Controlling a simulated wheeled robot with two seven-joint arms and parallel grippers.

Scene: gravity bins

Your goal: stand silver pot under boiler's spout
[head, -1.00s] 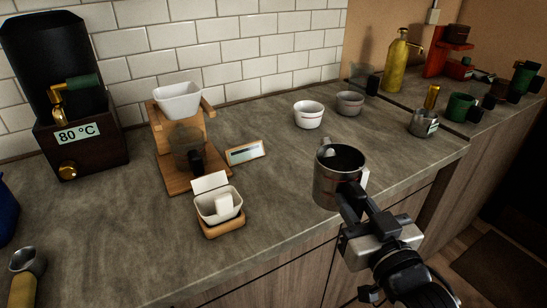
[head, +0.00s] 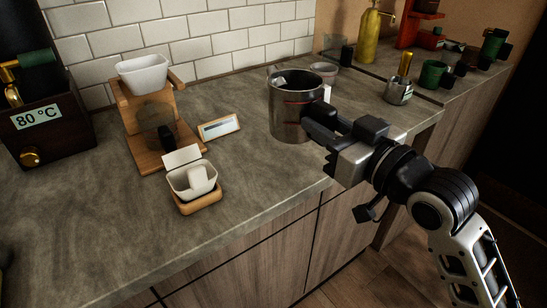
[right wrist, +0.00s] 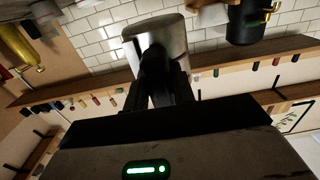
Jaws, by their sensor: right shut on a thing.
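The silver pot (head: 292,118) is upright with its open top showing, right of centre in the head view. My right gripper (head: 318,118) is shut on it at its right side. Whether its base touches the counter is hard to tell. The pot (right wrist: 158,38) also shows in the right wrist view, beyond the fingers (right wrist: 165,85). The boiler (head: 62,125), dark with an "80 °C" label, stands at the far left, cut off by the frame edge. Its brass spout (head: 13,94) sits above the base, near a green handle. My left gripper is not in view.
A wooden stand with a white dripper (head: 142,74) and a small white dish on a wooden base (head: 192,178) stand between boiler and pot. A small sign (head: 219,127) is beside them. A grey bowl (head: 324,71) is partly hidden behind the pot. The left front counter is clear.

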